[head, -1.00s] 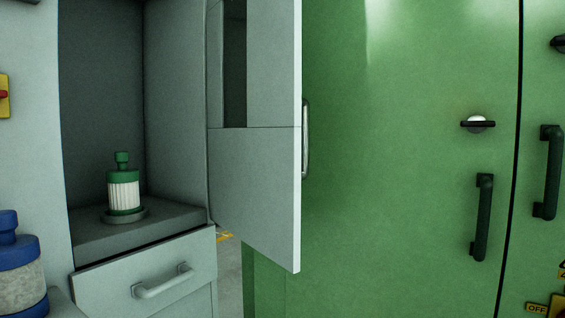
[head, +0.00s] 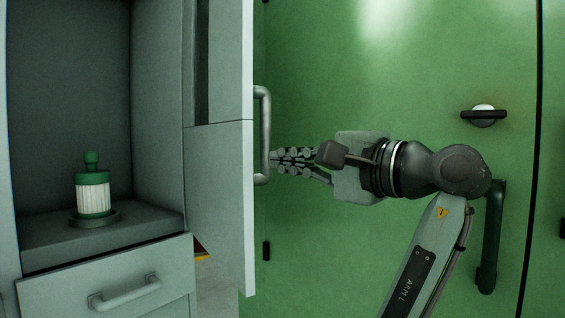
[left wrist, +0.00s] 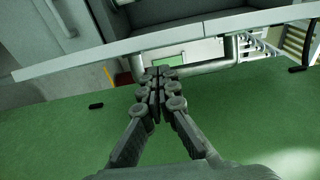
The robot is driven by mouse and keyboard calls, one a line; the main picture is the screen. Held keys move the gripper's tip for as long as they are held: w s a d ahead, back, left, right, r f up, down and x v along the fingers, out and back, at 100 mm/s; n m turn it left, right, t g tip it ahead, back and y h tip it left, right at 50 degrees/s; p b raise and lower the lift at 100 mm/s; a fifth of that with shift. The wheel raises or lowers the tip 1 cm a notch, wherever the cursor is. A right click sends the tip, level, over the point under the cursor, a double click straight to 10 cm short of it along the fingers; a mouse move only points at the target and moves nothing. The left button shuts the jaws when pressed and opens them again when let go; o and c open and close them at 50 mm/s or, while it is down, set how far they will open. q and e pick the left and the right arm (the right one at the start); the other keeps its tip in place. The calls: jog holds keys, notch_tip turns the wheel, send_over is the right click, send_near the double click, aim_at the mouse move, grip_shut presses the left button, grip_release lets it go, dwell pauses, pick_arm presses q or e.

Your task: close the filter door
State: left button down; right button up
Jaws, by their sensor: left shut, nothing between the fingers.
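The filter door (head: 220,190) is a pale grey panel standing wide open at the right side of the cabinet. Its tubular handle (head: 265,135) is on the face turned to the right. My left gripper (head: 277,157) comes in from the right with its fingers shut and empty. The fingertips are close beside the lower part of the handle; I cannot tell whether they touch it. In the left wrist view the shut fingertips (left wrist: 158,76) are by the handle bar (left wrist: 205,67), with the door (left wrist: 90,52) seen nearly edge-on. My right gripper is not in view.
A green and white filter (head: 93,197) stands upright on a round base in the open cabinet (head: 155,100). A drawer (head: 110,288) with a handle is below. A large green cabinet (head: 400,60) with a dark handle (head: 491,240) stands behind my arm.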

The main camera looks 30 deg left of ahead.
aim_at(257, 179)
pick_arm(q)
jog(key=a, duration=0.2)
jog(key=w+a, duration=0.1)
jog(key=a, duration=0.3)
jog(key=shift+w+a, duration=0.25)
jog(key=shift+a, duration=0.55)
jog(key=shift+w, duration=0.1)
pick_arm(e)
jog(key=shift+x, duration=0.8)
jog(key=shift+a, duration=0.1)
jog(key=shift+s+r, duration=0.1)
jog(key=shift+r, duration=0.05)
